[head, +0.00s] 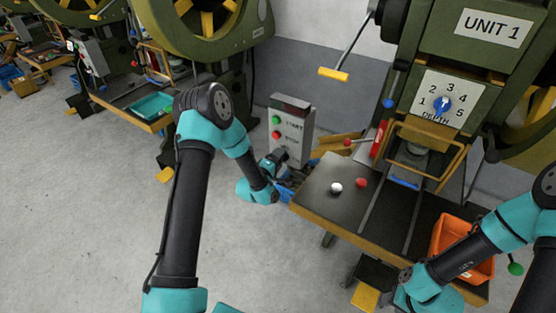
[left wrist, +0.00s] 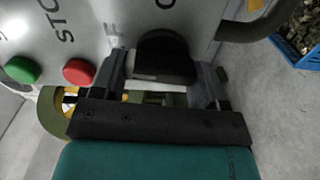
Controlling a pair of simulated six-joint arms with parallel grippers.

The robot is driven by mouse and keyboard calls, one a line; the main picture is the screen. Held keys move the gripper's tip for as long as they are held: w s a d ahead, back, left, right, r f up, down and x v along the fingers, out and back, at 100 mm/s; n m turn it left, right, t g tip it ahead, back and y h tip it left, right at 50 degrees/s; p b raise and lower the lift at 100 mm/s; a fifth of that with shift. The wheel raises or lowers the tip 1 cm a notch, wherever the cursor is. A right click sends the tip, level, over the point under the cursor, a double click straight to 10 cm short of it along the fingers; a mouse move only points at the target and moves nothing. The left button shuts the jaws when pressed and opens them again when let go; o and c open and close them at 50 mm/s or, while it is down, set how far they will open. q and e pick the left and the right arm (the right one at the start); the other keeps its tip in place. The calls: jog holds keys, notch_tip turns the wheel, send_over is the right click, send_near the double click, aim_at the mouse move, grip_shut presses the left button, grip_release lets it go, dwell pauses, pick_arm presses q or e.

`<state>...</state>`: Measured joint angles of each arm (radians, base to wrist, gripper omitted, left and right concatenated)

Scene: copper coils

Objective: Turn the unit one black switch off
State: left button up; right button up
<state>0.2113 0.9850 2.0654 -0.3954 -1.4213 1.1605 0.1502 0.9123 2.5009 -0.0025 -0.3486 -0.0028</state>
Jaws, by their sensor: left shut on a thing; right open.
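The grey control box (head: 297,126) of unit one stands left of the press table in the head view, with a green and a red button on its face. The left wrist view shows its black switch (left wrist: 165,58) below the buttons, between the two fingers of my left gripper (left wrist: 163,85). The left gripper is shut on the switch; it also shows at the box's lower front in the head view (head: 275,161), where it hides the switch. My right gripper (head: 405,275) is open at the table's front edge, partly hidden by its own wrist.
A blue crate (left wrist: 298,45) lies beside the box.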

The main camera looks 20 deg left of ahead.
pick_arm(q)
jog(key=shift+n, duration=0.6)
jog(key=o, duration=0.9)
jog(key=shift+o, duration=0.2)
jog(key=shift+s, duration=0.15)
jog(key=s+a, duration=0.3)
jog(key=s, duration=1.4)
jog(key=shift+a, duration=0.15)
jog(key=shift+w, duration=0.1)
